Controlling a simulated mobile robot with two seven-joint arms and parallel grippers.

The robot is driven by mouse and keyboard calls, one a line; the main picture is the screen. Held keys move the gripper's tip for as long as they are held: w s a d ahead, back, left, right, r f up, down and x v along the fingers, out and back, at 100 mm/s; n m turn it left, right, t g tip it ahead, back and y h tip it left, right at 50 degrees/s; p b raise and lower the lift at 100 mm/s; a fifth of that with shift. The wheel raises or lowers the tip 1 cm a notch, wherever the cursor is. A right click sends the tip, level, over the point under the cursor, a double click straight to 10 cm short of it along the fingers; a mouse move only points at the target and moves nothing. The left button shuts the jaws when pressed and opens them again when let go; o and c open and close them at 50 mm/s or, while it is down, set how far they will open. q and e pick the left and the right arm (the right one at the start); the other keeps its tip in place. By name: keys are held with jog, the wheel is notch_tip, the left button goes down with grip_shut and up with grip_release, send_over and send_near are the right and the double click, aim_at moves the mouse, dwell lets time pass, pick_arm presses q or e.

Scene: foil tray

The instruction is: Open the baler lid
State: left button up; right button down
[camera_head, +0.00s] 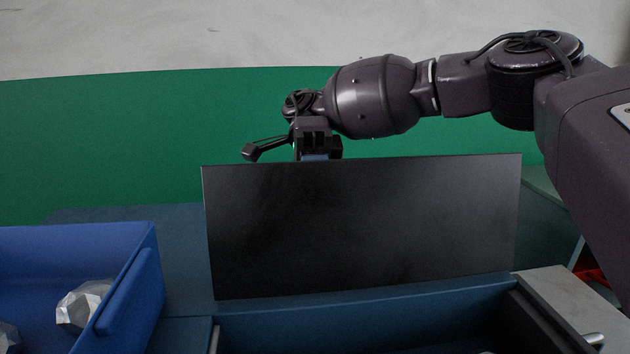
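The black baler lid (360,226) stands nearly upright at the back of the baler, its flat face toward me. The baler (370,315) is below it, with its top opening exposed; its inside is mostly out of the picture. My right arm comes in from the right above the lid. My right gripper (318,154) points down at the lid's top edge, left of its middle. The fingertips are hidden behind the lid, so I cannot tell whether they touch it or how far apart they are. My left gripper is not in view.
A blue bin (145,275) with crumpled foil balls (82,304) stands at the left, close to the baler. A grey surface (570,300) with a metal handle (592,340) lies at the right. A green wall (120,140) is behind. The space above the bin is clear.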

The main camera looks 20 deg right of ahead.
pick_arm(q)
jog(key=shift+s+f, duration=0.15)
pick_arm(e)
jog(key=shift+d+f, duration=0.1)
jog(key=shift+f, duration=0.4)
jog(key=c, duration=1.5)
grip_release()
jog(key=shift+w, duration=0.1)
jog(key=o, duration=0.4)
jog(key=shift+w, duration=0.2)
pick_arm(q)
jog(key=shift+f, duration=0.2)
pick_arm(e)
jog(key=shift+r, duration=0.2)
jog(key=shift+s+r, duration=0.1)
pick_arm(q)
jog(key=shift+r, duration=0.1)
